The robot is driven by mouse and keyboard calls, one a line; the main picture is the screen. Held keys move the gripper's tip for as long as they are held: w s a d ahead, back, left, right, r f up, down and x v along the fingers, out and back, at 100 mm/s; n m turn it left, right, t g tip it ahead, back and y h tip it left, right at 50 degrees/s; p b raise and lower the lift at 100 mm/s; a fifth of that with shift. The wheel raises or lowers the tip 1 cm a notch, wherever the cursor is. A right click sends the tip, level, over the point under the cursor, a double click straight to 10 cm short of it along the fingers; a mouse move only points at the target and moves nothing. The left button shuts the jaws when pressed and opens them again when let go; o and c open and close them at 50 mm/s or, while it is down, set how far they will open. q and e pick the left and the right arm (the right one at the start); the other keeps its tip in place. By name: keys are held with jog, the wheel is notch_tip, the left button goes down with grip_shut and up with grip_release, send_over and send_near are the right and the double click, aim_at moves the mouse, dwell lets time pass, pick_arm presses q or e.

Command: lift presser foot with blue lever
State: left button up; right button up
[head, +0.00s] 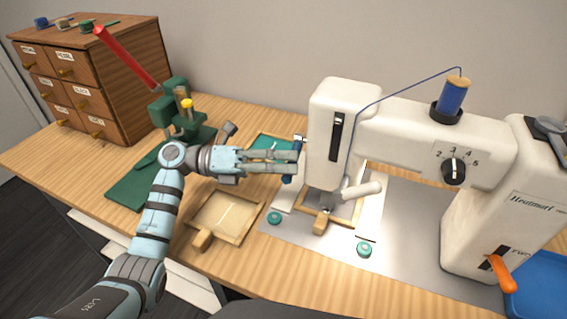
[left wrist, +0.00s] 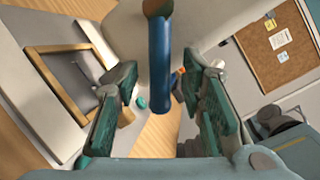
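The white sewing machine (head: 340,120) stands on the right of the table. Its blue lever (head: 298,148) hangs at the left side of the machine head. In the left wrist view the blue lever (left wrist: 160,65) hangs between my fingers, with gaps on both sides. My left gripper (head: 288,160) is open at the lever; it also shows in the left wrist view (left wrist: 162,92). The presser foot area is under the head, above a wooden frame (head: 345,219), but the foot is too small to make out clearly. My right gripper is not in view.
Another wooden frame (head: 228,215) lies below my left gripper. A green press with a red handle (head: 125,57) and a drawer cabinet (head: 120,75) stand at left. An orange lever (head: 501,273) is on the machine's right.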

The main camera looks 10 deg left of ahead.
pick_arm(q)
grip_shut()
